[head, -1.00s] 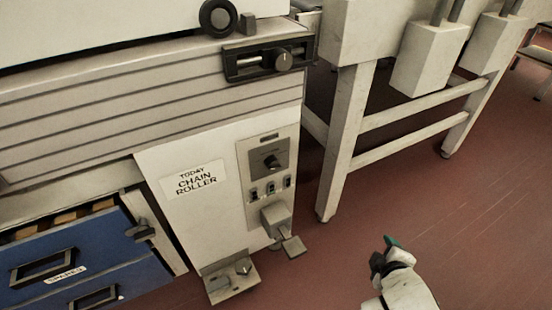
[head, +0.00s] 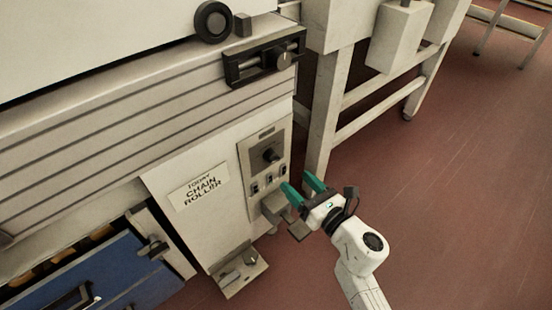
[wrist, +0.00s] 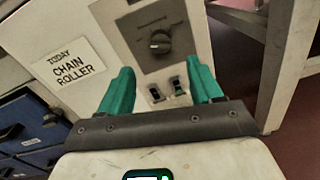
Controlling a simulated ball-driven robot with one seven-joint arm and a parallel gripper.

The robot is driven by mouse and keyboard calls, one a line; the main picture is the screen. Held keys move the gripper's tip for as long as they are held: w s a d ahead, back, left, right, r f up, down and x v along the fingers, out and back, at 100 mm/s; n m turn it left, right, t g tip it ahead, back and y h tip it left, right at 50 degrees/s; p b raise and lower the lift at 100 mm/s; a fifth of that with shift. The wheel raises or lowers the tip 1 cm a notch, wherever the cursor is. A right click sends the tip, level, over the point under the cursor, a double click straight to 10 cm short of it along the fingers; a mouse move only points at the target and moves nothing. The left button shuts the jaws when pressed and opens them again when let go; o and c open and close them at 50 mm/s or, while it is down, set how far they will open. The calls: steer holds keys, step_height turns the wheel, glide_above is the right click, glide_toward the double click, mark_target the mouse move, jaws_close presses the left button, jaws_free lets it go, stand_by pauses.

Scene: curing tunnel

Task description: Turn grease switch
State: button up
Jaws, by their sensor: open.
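A grey control panel (head: 248,157) is on the white cabinet front, with a black rotary knob (head: 270,154) at its upper part and a row of small toggle switches (head: 268,179) below. In the wrist view the knob (wrist: 160,42) lies ahead, just beyond and between the fingertips, its pointer line roughly level. Two toggles (wrist: 178,86) show between the fingers. No readable label tells which control is the grease switch. My gripper (head: 298,185) has green fingers spread apart and empty, in front of the panel's lower right. It also shows in the wrist view (wrist: 160,70).
A blue drawer (head: 95,275) stands partly open at left. A white table leg (head: 323,110) is right of the panel.

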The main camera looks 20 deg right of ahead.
mark_target(276, 161)
steer(key=b+x, duration=0.1)
steer(key=x, duration=0.9)
steer(key=c, duration=1)
steer(key=shift+r, duration=0.1)
